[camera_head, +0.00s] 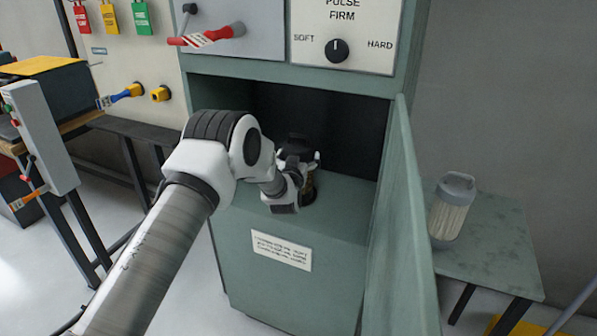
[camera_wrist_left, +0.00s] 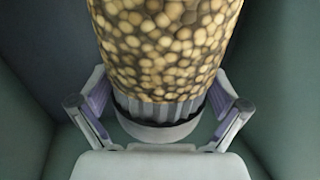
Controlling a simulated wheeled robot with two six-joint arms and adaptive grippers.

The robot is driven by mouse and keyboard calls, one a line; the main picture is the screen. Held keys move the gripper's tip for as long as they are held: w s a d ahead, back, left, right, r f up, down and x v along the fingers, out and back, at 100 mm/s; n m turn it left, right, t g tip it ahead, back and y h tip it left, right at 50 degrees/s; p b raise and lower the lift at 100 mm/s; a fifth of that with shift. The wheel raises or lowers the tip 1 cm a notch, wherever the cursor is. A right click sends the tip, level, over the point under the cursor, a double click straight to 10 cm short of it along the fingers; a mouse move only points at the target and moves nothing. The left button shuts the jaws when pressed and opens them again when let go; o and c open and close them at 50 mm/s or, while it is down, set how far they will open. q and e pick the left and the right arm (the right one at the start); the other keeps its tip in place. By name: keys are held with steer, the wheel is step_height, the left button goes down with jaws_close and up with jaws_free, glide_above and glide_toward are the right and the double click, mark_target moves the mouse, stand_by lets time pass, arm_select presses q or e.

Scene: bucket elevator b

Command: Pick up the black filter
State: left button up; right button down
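The black filter (camera_head: 310,187) stands in the open recess of the green cabinet, a canister with a dark cap and a dark, yellowish body. My arm and gripper hide part of it. In the left wrist view its body (camera_wrist_left: 170,50) shows tan beads behind clear walls, with a grey ribbed band and rim at one end. My left gripper (camera_head: 300,170) is inside the recess at the filter. In the left wrist view its fingers lie on both sides of the filter, very close to it; I cannot tell whether they press on it. My right gripper is not in view.
The cabinet door (camera_head: 395,220) stands open on the right of the recess. Another canister with a grey cap and pale contents (camera_head: 452,208) stands on a green side table (camera_head: 500,245). A red-handled lever (camera_head: 208,36) and a knob (camera_head: 337,50) are above the recess.

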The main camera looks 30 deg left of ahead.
arm_select(q)
steer(key=c, duration=1.1)
steer(key=shift+c, duration=0.4)
steer(key=shift+r, duration=0.15)
